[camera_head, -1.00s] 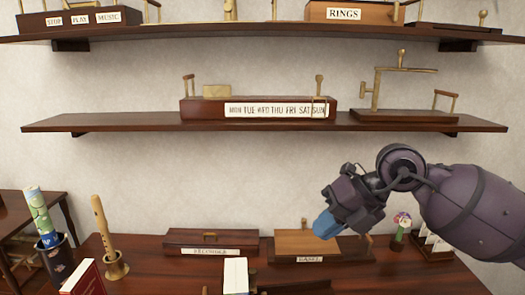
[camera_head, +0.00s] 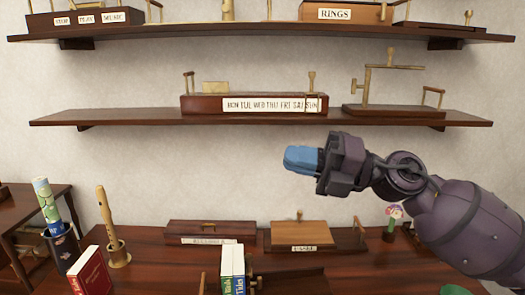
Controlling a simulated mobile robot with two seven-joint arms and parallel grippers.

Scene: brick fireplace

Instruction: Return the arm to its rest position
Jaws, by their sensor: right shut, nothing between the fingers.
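My right arm comes in from the right side. Its gripper (camera_head: 302,159) has blue fingertips, which are shut and empty. They point left in the air, in front of the wall, below the middle shelf (camera_head: 110,117) and above the tabletop. The gripper touches nothing that I can see. My left gripper is not in view.
Below is a dark wooden table (camera_head: 150,265) with a labelled box (camera_head: 210,232), a box with a lighter lid (camera_head: 300,235), upright books (camera_head: 232,268), a red book (camera_head: 90,270) and a recorder (camera_head: 105,207) in a stand. A pill-day box (camera_head: 215,104) sits on the middle shelf.

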